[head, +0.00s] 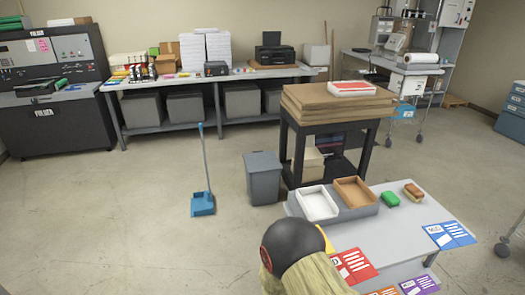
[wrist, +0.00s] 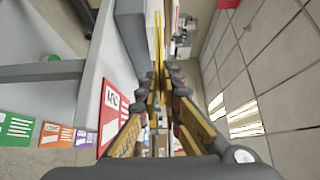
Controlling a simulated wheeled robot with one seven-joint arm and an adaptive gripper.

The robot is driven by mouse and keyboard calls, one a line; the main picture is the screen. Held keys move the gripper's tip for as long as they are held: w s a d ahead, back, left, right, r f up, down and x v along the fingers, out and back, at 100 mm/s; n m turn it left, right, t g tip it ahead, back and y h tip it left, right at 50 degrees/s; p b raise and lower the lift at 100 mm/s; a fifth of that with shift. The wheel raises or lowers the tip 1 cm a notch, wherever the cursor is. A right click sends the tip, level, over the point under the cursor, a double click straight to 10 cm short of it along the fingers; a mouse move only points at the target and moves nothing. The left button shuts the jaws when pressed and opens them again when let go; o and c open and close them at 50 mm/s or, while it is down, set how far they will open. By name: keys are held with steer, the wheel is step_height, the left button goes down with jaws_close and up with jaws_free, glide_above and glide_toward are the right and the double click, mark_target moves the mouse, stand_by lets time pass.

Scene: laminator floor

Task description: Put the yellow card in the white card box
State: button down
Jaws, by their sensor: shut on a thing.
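My gripper (wrist: 160,80) is shut on the yellow card (wrist: 157,45), which shows edge-on as a thin upright strip between the fingertips in the wrist view. The white card box (head: 317,203) is an open, shallow tray on a grey block at the table's left end in the head view. Its pale side appears to show beyond the fingertips in the wrist view (wrist: 153,15). The card is apart from the table. In the head view my arm hides the gripper; a small yellow sliver shows beside the arm, but I cannot tell whether it is the card.
A brown tray (head: 356,192) stands right beside the white box. A grey bin (head: 263,178) stands behind.

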steer(key=shift+w+d+r+m+g+h, duration=0.1)
steer(key=shift+d+m+g+h, duration=0.15)
steer(key=shift+d, duration=0.55)
steer(key=shift+d+m+g+h, duration=0.15)
steer(key=shift+d+h, duration=0.2)
steer(key=shift+d, duration=0.45)
